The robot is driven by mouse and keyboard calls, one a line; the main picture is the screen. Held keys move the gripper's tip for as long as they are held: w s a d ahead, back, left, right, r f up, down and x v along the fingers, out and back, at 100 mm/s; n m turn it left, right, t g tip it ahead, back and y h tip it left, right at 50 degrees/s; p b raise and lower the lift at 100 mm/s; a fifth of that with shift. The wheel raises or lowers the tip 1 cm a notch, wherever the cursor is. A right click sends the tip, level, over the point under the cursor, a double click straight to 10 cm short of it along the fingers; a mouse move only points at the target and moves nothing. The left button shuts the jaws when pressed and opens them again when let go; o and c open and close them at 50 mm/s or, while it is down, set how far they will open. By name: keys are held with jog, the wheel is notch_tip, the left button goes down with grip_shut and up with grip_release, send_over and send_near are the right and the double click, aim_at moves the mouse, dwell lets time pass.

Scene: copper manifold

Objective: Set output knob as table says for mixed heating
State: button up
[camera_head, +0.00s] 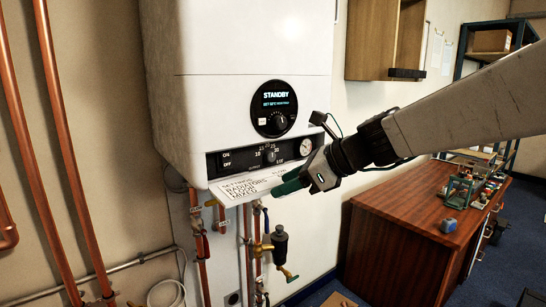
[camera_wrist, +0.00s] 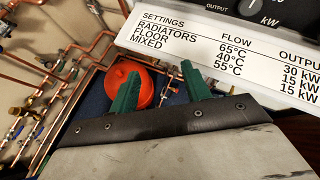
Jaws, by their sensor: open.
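The white boiler (camera_head: 255,45) hangs on the wall with a dark lower panel. The output knob (camera_head: 270,155) sits mid-panel inside a number scale; its pointer looks near upright, but the exact value is too small to read. Part of it shows at the top of the wrist view (camera_wrist: 252,6). The settings table (camera_head: 249,188) is a white ledge below the panel. In the wrist view (camera_wrist: 215,50) its mixed row reads 55°C and 15 kW. My gripper (camera_head: 288,184) is open and empty, green fingers (camera_wrist: 158,72) apart, just below and right of the knob, beside the table.
A round display dial (camera_head: 274,108) above reads STANDBY. A gauge (camera_head: 306,146) and an ON/OFF switch (camera_head: 226,159) flank the knob. Copper pipes and valves hang below. A red round vessel (camera_wrist: 117,82) lies beyond my fingers. A wooden desk (camera_head: 415,220) stands at right.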

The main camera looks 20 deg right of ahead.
aim_at(273, 157)
jog(key=w+d+r+m+t, duration=0.1)
jog(key=w+d+m, duration=0.1)
jog(key=w+m, duration=0.1)
jog(key=w+d+r+m+t, duration=0.1)
jog(key=w+d+m, duration=0.1)
jog(key=w+m, duration=0.1)
jog(key=w+d+r+m+t, duration=0.1)
jog(key=w+d+m+t, duration=0.1)
jog(key=m, duration=0.3)
jog(key=shift+w+d+h, duration=0.2)
jog(key=shift+w+h, duration=0.1)
jog(key=shift+w, duration=0.25)
jog(key=shift+w+a+f+m, duration=0.1)
jog(key=shift+w+m, duration=0.2)
jog(key=shift+w, duration=0.05)
jog(key=x, duration=0.7)
jog(key=c, duration=1)
